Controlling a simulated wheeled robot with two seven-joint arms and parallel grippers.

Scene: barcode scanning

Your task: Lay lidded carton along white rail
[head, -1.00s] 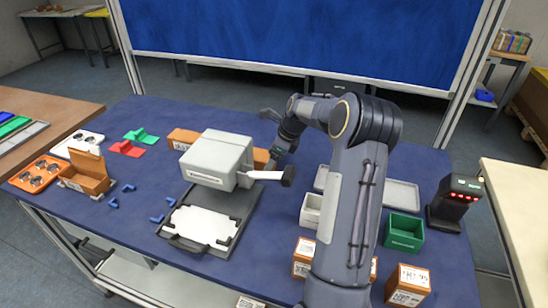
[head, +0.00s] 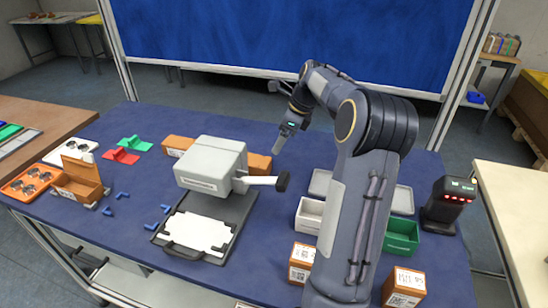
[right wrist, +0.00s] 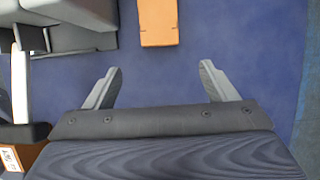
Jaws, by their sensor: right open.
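An orange-brown carton lies behind the grey press; in the head view its left part (head: 178,146) and right part (head: 259,166) show on either side, and the press hides the middle, so I cannot tell if it is one piece. Its end also shows in the right wrist view (right wrist: 158,22). An orange carton with a raised lid (head: 80,185) stands at the table's left. My right gripper (head: 277,151) is open and empty, right of the carton behind the press; its fingers (right wrist: 160,85) are apart from it. I cannot make out a white rail for certain. My left gripper is out of view.
The grey press (head: 211,165) has a lever sticking out right. A white bin (head: 309,215), a green bin (head: 402,237), small labelled boxes (head: 404,287) and a black scanner (head: 449,204) stand right. Blue mat near the gripper is clear.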

